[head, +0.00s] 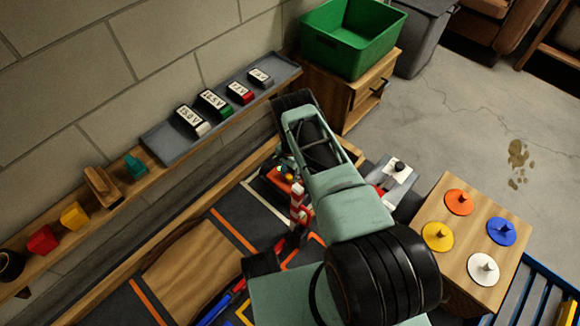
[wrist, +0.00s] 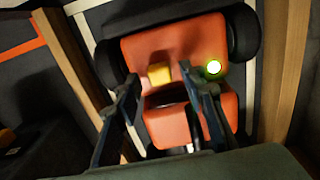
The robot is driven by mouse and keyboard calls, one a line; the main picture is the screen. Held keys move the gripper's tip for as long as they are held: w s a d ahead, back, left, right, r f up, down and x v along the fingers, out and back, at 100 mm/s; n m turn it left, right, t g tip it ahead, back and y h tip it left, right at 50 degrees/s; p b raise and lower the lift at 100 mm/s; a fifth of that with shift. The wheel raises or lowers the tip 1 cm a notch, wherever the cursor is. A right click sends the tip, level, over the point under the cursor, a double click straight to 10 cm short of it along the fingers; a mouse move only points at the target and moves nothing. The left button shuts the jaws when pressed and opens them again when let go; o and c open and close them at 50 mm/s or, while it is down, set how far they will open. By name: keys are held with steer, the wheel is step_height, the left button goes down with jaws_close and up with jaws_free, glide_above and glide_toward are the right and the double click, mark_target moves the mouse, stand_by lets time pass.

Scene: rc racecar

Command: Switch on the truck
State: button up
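The truck, an orange toy vehicle with black wheels, lies below my gripper (wrist: 165,86) in the wrist view; its orange body (wrist: 196,36) fills the middle. A small yellow block-like part (wrist: 160,73) sits on the body between my two fingers.
A wooden board (head: 193,270) lies on the dark track mat. A wall shelf holds a grey tray (head: 172,147) with several labelled blocks. A green bin (head: 345,60) stands on a wooden cabinet. A wooden table (head: 455,187) with coloured knobbed discs is at right. Wooden rails flank the truck.

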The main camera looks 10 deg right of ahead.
mark_target(290, 177)
step_height(290, 177, up, 11)
steer(key=shift+r, duration=0.2)
stand_by(0.3)
stand_by(0.4)
